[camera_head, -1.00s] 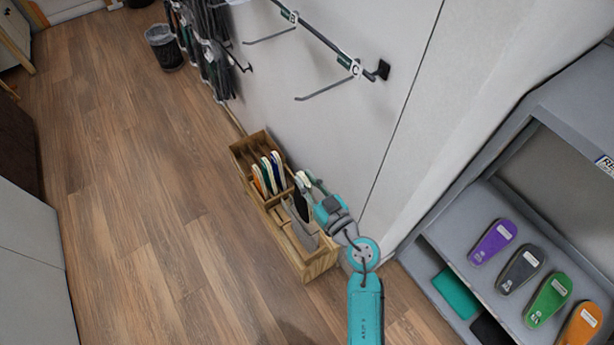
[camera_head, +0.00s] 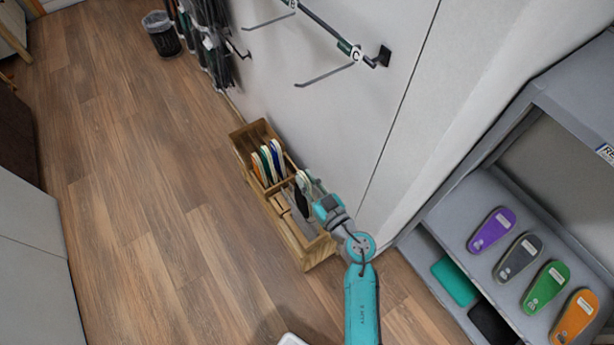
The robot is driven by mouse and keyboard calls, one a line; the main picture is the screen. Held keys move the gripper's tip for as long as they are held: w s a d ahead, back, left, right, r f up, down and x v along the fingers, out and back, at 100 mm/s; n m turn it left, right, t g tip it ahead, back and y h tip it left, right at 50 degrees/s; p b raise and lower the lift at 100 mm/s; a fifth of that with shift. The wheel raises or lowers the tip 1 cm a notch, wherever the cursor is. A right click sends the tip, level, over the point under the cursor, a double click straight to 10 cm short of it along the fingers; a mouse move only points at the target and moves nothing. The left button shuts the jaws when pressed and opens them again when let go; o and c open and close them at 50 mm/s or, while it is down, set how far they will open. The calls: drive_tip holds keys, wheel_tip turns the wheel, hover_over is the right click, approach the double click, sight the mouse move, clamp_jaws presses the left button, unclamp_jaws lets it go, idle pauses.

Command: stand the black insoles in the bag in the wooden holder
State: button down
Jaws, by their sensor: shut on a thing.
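The wooden holder (camera_head: 293,240) stands on the floor against the pale wall, with several slots and compartments. Several insoles with white, orange, green and blue edges (camera_head: 267,163) stand in its far part. My gripper (camera_head: 308,184) is over the holder's near half, on its wall side. It is shut on the black insoles (camera_head: 301,204), which hang down dark and narrow below the fingers. A white patch shows at their top by the fingers. I cannot tell whether their lower end touches the holder, and the bag is hard to make out.
A grey shelf (camera_head: 440,230) at right carries purple, grey, green and orange insoles. Wall hooks (camera_head: 325,74) stick out above the holder. Hanging dark items (camera_head: 205,45) and a bin (camera_head: 161,35) are at the far end. The floor left of the holder is clear.

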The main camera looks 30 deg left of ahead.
hover_over(310, 210)
drive_tip(key=x, duration=0.2)
drive_tip(key=shift+w+f, duration=0.1)
drive_tip(key=shift+f, duration=3.4)
drive_tip(key=shift+s+d+f, duration=0.1)
drive_tip(key=shift+s+f, duration=0.1)
drive_tip(key=shift+f, duration=1.25)
drive_tip(key=shift+s+d+f, duration=0.1)
drive_tip(key=shift+s+f, duration=0.1)
drive_tip(key=shift+f, duration=1.25)
drive_tip(key=shift+w+a+f, duration=0.15)
drive_tip(key=shift+f, duration=0.4)
drive_tip(key=shift+w+a+f, duration=0.1)
drive_tip(key=shift+a+f, duration=0.05)
drive_tip(key=shift+f, duration=0.4)
drive_tip(key=shift+w+d+f, duration=0.15)
drive_tip(key=shift+f, duration=0.65)
drive_tip(key=c, duration=1)
unclamp_jaws()
